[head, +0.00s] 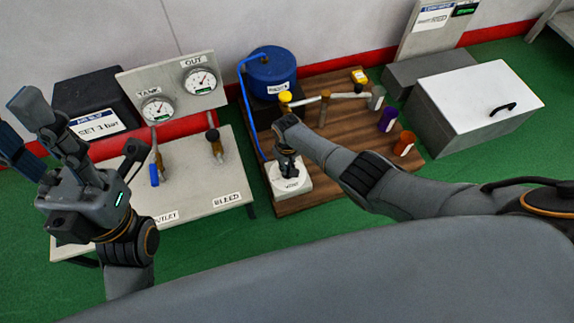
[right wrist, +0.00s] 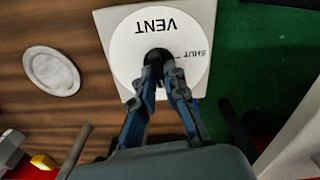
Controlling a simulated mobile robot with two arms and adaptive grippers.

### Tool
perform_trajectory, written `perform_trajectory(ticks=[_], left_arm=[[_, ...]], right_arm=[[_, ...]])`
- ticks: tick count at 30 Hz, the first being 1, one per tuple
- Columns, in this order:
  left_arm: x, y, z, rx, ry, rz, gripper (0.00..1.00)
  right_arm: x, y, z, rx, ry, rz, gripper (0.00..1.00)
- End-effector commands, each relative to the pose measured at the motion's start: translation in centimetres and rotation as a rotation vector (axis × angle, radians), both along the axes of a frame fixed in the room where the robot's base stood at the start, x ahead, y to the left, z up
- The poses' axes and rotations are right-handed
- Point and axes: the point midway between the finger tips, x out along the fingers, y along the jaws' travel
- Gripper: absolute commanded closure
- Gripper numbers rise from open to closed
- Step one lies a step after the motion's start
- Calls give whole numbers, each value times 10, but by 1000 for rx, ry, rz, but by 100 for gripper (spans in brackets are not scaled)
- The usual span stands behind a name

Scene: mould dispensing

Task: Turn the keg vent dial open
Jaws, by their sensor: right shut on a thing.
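The vent dial (right wrist: 128,62) is a white round plate marked VENT and SHUT on a square pale base; in the head view the base (head: 302,187) sits at the wooden board's front left corner. A dark knob stands at the dial's centre, mostly hidden by my fingers. My right gripper (right wrist: 160,66) is shut on this knob from above; in the head view it (head: 288,172) is over the dial. I cannot tell which way the knob points. The blue keg (head: 270,75) stands behind. My left gripper (head: 18,118) is open and empty at the far left, fingers up.
A pale bench (head: 230,180) with two gauges and valves stands left of the wooden board (head: 340,155). A blue hose (head: 247,110) runs beside the keg. Purple (head: 388,120) and orange (head: 404,144) cups stand right. A white-lidded box (head: 475,90) is far right.

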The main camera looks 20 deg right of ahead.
Motion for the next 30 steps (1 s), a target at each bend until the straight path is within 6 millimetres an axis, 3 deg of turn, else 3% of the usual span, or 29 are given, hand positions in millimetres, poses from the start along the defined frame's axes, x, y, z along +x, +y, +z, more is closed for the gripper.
perform_trajectory(ticks=[19, 20, 22, 30], left_arm=[[-1, 0, -1, 0, 7, -1, 60], [0, 0, -1, 0, 7, -1, 60], [0, 0, -1, -1, 9, 0, 60], [0, 0, -2, -1, 9, 0, 60]], right_arm=[[0, 1, 0, 2, 0, -47, 100], [0, 1, 0, 2, 0, -47, 82], [0, 1, 0, 2, 0, -47, 68], [0, 0, 0, 1, -1, -45, 65]])
